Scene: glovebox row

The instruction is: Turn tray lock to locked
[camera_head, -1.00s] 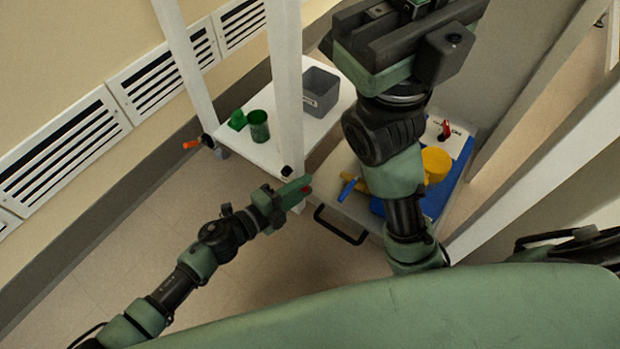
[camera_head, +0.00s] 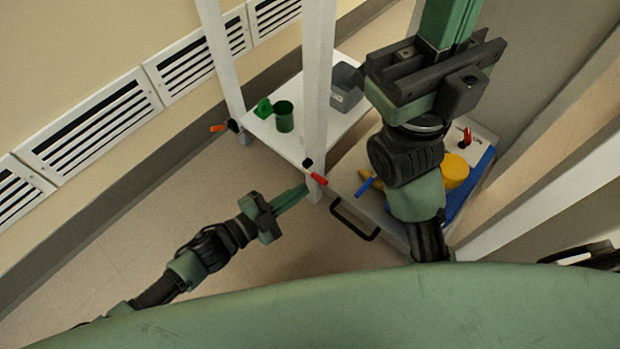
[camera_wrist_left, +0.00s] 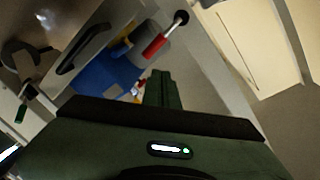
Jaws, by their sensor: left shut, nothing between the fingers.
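A red-handled lever (camera_head: 318,179) sits on a black pivot on the front white post, its handle slanting down to the right. In the left wrist view the red handle (camera_wrist_left: 155,46) shows on a pale rod from a black knob. My left gripper (camera_head: 303,188) is shut and empty, its green fingertips just left of and below the handle; I cannot tell whether they touch. The tray (camera_head: 343,191) with a black pull handle is right of the post. My right gripper's body is at upper right; its fingertips are cut off by the top edge.
A white shelf (camera_head: 270,137) holds a green cup (camera_head: 284,117) and a grey bin (camera_head: 346,87). An orange lever (camera_head: 218,128) is on the rear post. A yellow round object (camera_head: 454,170) and a red switch (camera_head: 465,138) lie behind my right arm. Floor at left is clear.

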